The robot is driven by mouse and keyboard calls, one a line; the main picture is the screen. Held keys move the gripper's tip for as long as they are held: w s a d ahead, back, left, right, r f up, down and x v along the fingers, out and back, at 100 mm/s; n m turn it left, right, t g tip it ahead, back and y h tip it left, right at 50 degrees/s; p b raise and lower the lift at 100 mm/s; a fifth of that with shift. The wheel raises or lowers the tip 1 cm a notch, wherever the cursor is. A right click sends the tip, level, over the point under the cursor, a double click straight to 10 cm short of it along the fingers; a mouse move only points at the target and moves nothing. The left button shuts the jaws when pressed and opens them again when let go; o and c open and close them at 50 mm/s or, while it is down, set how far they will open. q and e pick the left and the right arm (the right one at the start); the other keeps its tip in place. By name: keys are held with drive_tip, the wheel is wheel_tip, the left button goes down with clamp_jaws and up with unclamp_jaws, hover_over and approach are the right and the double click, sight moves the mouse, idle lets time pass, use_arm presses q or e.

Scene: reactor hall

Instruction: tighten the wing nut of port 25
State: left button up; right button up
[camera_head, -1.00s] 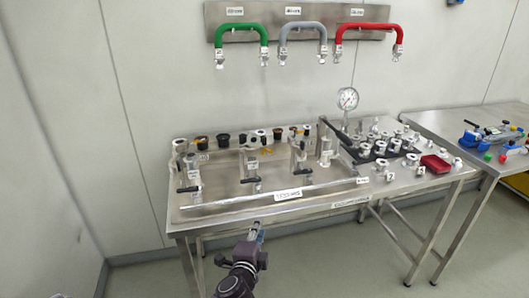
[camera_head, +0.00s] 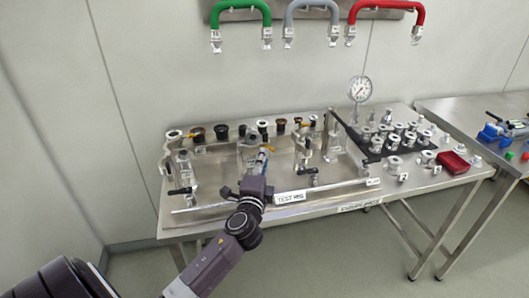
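My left gripper (camera_head: 263,160) reaches over the front of the test rig tray (camera_head: 335,188), in front of the middle upright metal fitting (camera_head: 247,153), which it partly hides. Its fingertips are small here; I cannot tell whether they are open, shut or touching the fitting. Similar upright fittings with black handles stand at the left (camera_head: 184,175) and right (camera_head: 304,158). I cannot read any port number or make out a wing nut, so port 25 is not identifiable. My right gripper is not in view.
A pressure gauge (camera_head: 360,88) stands at the back. Several metal fittings fill a black rack (camera_head: 372,151) beside a red bin (camera_head: 452,161). Green (camera_head: 240,8), grey (camera_head: 312,7) and red (camera_head: 386,8) hoses hang on the wall. A second table (camera_head: 455,111) stands at right.

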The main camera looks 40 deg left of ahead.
sight(266, 146)
use_arm(q)
drive_tip(key=x, duration=0.3)
drive_tip(key=shift+c, duration=0.4)
drive_tip(key=shift+f, duration=0.1)
drive_tip(key=c, duration=0.5)
clamp_jaws()
drive_tip(key=m+p, duration=0.1)
drive_tip(key=p, duration=0.2)
drive_tip(key=m+g+p, duration=0.1)
drive_tip(key=p, duration=0.2)
drive_tip(key=r+m+p, duration=0.1)
drive_tip(key=m+p, duration=0.1)
drive_tip(key=p, duration=0.2)
drive_tip(key=shift+r+g+h, duration=0.15)
drive_tip(key=shift+g+h, duration=0.15)
drive_tip(key=shift+g, duration=0.1)
drive_tip(key=shift+d+f+m+p, duration=0.1)
drive_tip(key=shift+f+m+p, duration=0.2)
drive_tip(key=shift+m+p, duration=0.3)
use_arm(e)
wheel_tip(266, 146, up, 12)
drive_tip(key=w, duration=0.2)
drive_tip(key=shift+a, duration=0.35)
